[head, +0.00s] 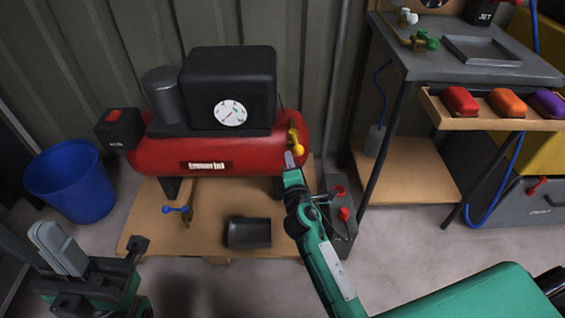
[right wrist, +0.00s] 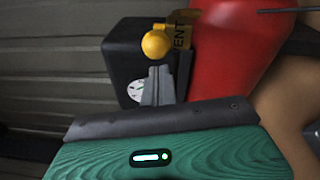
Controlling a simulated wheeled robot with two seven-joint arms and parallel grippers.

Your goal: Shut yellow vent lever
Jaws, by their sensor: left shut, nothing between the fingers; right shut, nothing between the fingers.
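The yellow vent lever (head: 297,138) is at the right end of the red compressor tank (head: 145,158), with a round yellow knob. In the right wrist view the knob (right wrist: 155,44) is just beyond my fingertips, beside a yellow tag reading "ENT" (right wrist: 181,36), partly cut off. My right gripper (head: 290,158) is shut and empty, its tips just below the lever; in the right wrist view its fingers (right wrist: 158,82) point at the knob. Whether they touch it I cannot tell. My left gripper (head: 58,245) is shut and empty at the lower left, away from the compressor.
A blue-handled valve (head: 177,209) and a dark tray (head: 249,233) are below the tank. A grey box with red knobs (head: 341,228) stands right of my right forearm. A blue bin (head: 70,182) is at left. A grey bench (head: 470,62) stands at right.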

